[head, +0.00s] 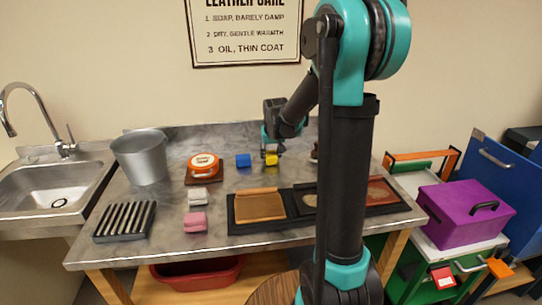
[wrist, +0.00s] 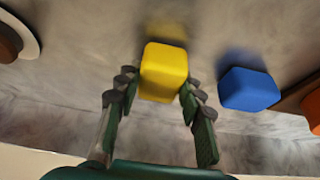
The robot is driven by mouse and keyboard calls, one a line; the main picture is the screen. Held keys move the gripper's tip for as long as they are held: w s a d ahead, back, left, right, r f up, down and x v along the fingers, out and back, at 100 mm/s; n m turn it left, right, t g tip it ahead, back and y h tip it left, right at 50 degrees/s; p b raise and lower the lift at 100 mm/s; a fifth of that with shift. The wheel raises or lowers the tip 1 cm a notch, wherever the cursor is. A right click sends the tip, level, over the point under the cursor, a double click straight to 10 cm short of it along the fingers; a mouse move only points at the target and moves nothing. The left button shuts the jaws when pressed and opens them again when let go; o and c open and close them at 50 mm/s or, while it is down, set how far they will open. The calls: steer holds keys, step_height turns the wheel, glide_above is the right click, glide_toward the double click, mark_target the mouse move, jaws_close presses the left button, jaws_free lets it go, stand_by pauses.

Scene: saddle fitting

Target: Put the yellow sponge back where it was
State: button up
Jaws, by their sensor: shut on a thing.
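The yellow sponge (head: 271,159) is a small block at the back of the grey metal worktop. My gripper (head: 268,148) is above it, pointing down and shut on it. In the wrist view the yellow sponge (wrist: 163,72) sits between the two fingertips of my gripper (wrist: 159,84). I cannot tell whether its underside touches the worktop. A blue block (head: 243,160) stands just left of it in the head view, and this blue block (wrist: 248,88) shows on the right in the wrist view, apart from the fingers.
A white block (head: 198,197) and a pink block (head: 195,221) lie nearer the front. An orange-and-white tin (head: 203,162) is on a brown board left of the blue block. A metal bucket (head: 140,157) and ribbed rack (head: 125,221) stand left. Dark trays (head: 240,228) line the front right.

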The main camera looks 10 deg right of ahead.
steer(key=shift+f, duration=0.1)
steer(key=o, duration=1.1)
steer(key=v, duration=1.2)
